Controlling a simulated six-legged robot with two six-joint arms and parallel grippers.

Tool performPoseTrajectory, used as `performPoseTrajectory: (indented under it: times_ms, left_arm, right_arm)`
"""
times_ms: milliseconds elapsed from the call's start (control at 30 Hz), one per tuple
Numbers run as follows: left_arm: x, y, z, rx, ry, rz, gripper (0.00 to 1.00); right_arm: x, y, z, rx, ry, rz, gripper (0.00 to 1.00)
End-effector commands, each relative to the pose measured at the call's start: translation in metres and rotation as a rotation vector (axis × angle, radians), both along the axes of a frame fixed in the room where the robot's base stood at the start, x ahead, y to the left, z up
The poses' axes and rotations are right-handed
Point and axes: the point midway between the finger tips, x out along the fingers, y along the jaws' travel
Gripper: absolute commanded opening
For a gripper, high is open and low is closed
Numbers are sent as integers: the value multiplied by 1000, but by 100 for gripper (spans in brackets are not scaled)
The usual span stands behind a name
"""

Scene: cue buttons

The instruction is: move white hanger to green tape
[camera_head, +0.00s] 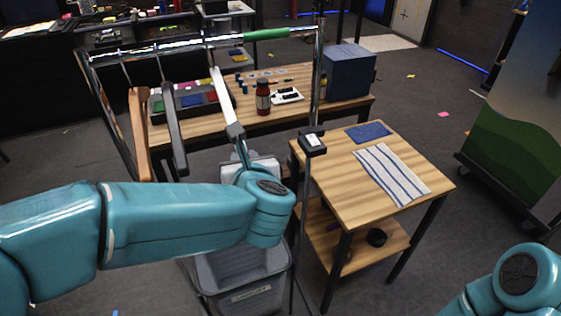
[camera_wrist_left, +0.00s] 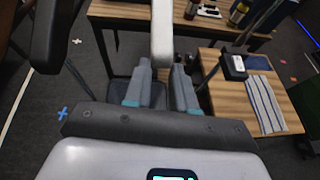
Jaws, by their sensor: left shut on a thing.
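The white hanger (camera_head: 225,98) hangs from the chrome rail (camera_head: 165,47), left of the green tape (camera_head: 266,34) wrapped around that rail. My left gripper (camera_head: 238,140) is shut on the lower end of the white hanger. In the left wrist view the hanger (camera_wrist_left: 162,35) rises from between the fingers of my left gripper (camera_wrist_left: 163,75). A brown hanger (camera_head: 138,130) and a black hanger (camera_head: 173,130) hang further left on the rail. The arm at the lower right shows only in part, and its gripper is out of view.
A rail post (camera_head: 317,70) with a small black box (camera_head: 312,143) stands right of the tape. A wooden side table (camera_head: 345,170) with a striped cloth (camera_head: 392,174) is to the right. A grey bin (camera_head: 240,285) stands below my left arm. A workbench (camera_head: 220,125) is behind the rail.

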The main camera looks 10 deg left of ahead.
Motion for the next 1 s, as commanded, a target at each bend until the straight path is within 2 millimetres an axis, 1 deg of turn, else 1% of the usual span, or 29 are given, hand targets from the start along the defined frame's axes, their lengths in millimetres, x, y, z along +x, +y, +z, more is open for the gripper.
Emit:
performPoseTrajectory:
  times_ms: [33,100,200,333,467,1000]
  left_arm:
    - [-1,17,5,-2,-4,32,0]
    - [-2,37,8,-8,-6,69,0]
    - [-3,56,11,-13,-10,106,0]
    - [-3,70,13,-16,-13,134,0]
    - [-2,71,14,-15,-13,142,0]
    - [15,39,14,-14,-13,135,0]
  right_arm:
    - [0,0,3,0,0,0,100]
    - [0,0,6,0,0,0,100]
    - [0,0,7,0,0,0,100]
    - [0,0,8,0,0,0,100]
    - [0,0,11,0,0,0,100]
    - [0,0,27,0,0,0,100]
